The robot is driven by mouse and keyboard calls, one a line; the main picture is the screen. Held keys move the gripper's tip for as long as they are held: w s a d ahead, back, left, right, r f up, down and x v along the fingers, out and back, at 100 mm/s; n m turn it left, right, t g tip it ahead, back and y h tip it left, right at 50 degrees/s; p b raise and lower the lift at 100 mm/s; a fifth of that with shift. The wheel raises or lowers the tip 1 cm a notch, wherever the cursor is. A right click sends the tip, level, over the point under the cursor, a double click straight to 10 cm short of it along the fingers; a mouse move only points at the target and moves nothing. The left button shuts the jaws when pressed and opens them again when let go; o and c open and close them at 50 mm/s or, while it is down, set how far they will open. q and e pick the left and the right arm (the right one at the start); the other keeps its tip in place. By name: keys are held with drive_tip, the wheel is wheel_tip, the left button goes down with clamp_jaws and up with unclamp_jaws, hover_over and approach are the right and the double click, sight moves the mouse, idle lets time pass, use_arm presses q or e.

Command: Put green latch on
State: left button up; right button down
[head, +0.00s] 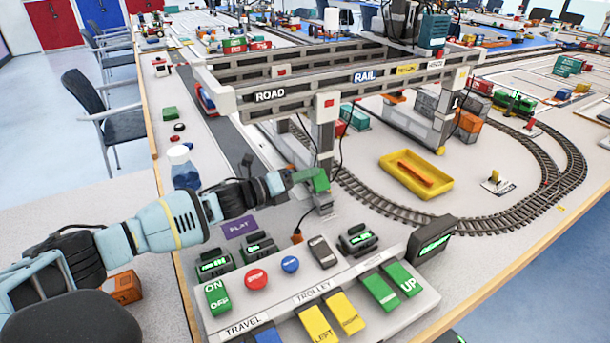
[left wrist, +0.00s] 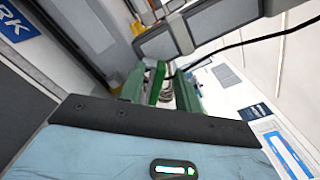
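My left gripper (head: 308,177) reaches in from the left to the lower part of the grey crane leg (head: 326,140). Its green fingers (left wrist: 160,92) stand apart in the left wrist view. An upright green piece (left wrist: 157,82) shows between them; I cannot tell whether they touch it or whether it is the latch. On the control panel (head: 400,318), a green rocker (head: 216,298) is marked ON and OFF. My right gripper is not in view.
The panel also has red (head: 256,278) and blue (head: 290,264) buttons, yellow and green rockers. Small boxes with green displays stand behind it. A yellow tray (head: 416,174) and curved rail track lie to the right. A black cable hangs by the crane leg.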

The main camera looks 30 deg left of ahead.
use_arm(q)
drive_tip(key=shift+c, duration=0.4)
clamp_jaws()
drive_tip(key=shift+w, duration=0.1)
drive_tip(key=n, duration=0.2)
drive_tip(key=a+f+n, duration=0.1)
drive_tip(key=shift+w+f, duration=0.1)
drive_tip(key=shift+w, duration=0.15)
drive_tip(key=n, duration=0.1)
drive_tip(key=f+n, duration=0.1)
drive_tip(key=shift+w+a+n, duration=0.15)
drive_tip(key=shift+a+n, duration=0.1)
drive_tip(key=shift+n, duration=0.15)
drive_tip(key=shift+a+f+n, duration=0.1)
drive_tip(key=shift+f+n, duration=0.55)
drive_tip(key=shift+n, duration=0.65)
